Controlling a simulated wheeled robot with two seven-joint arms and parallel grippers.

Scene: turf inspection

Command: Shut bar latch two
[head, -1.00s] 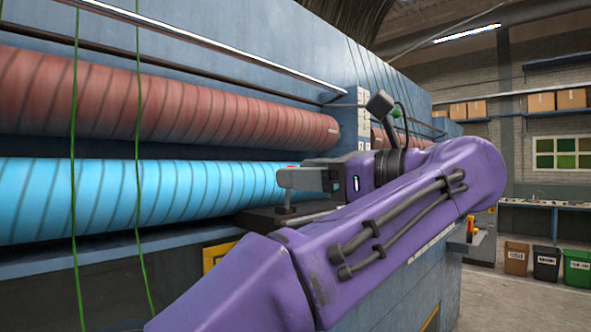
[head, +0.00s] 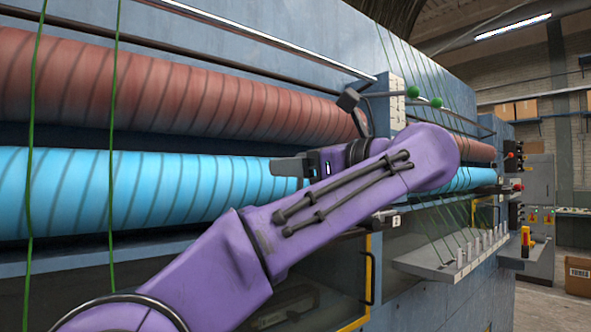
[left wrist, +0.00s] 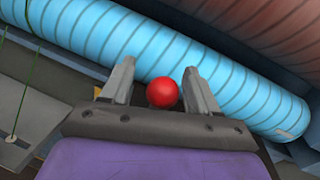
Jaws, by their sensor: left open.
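My left gripper (head: 280,166) is in front of the blue roller (head: 140,192) of the long machine in the head view. In the left wrist view its two fingers (left wrist: 160,68) stand apart, open. A red ball knob (left wrist: 162,92) shows between them, apparently not clamped; whether the fingers touch it is unclear. What the knob is fixed to is hidden, and I cannot tell whether it belongs to bar latch two. Green ball knobs (head: 412,92) show on rods by a white label strip (head: 397,98). No latch number is readable. My right gripper is not in view.
A red-brown roller (head: 180,95) runs above the blue one. Green strands (head: 113,150) hang in front of both. A yellow-edged panel (head: 368,280) and a shelf with white spools (head: 450,262) lie behind and right of my purple arm. Open floor shows at far right.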

